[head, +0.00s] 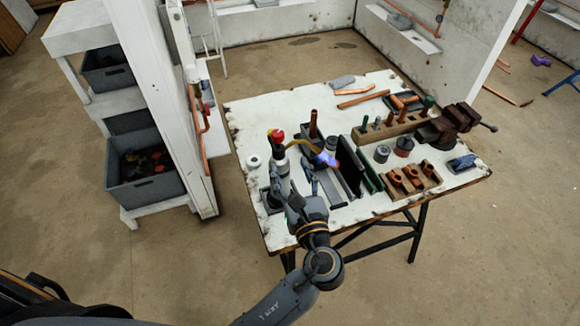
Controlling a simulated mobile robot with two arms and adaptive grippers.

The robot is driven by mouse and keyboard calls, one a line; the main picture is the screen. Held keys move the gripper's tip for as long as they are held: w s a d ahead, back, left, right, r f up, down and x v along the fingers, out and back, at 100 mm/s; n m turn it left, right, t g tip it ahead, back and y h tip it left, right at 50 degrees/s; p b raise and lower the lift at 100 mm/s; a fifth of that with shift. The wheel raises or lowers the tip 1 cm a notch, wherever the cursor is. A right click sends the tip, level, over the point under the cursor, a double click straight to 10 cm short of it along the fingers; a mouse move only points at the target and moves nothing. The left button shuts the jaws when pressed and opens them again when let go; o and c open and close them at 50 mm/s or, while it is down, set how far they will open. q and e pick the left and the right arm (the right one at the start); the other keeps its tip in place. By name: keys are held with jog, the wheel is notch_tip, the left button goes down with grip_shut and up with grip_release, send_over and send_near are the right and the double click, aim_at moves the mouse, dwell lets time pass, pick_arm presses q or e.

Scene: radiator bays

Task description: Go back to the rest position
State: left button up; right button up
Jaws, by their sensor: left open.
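My left gripper (291,181) reaches over the near left part of the white workbench (258,221), its arm coming up from the bottom of the head view. Its fingers are apart, and I see nothing held between them. A red-topped canister (278,141) stands just beyond the fingers. A torch-like tool with a purple-blue tip (327,158) lies close by on the right. The gripper overlaps dark items on the bench, and I cannot tell whether it touches any. My right gripper is not in view.
Wooden blocks with copper fittings (412,180), a dark vise (457,124) and copper pipes (362,99) crowd the bench's right and back. A white partition (160,100) and a shelf with grey crates (146,180) stand left. The floor in front is clear.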

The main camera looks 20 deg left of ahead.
pick_arm(q)
jog(key=s+a+f+n+g+h, duration=0.3)
jog(key=s+a+f+n+g, duration=0.65)
jog(key=f+n, duration=0.5)
jog(key=s+r+n+g+h, duration=0.1)
jog(key=s+n+g+h, duration=0.35)
jog(key=s+n, duration=0.9)
notch_tip(320, 180, down, 28)
jog(key=h+b, duration=0.2)
jog(key=b, duration=0.2)
jog(key=s+a+f+b, duration=0.2)
jog(key=s+a+f, duration=0.1)
jog(key=s+f, duration=1.4)
notch_tip(320, 180, down, 4)
jog(key=shift+s+r+g+b, duration=0.1)
jog(key=shift+s+g+b, duration=0.15)
jog(key=shift+g+b, duration=0.1)
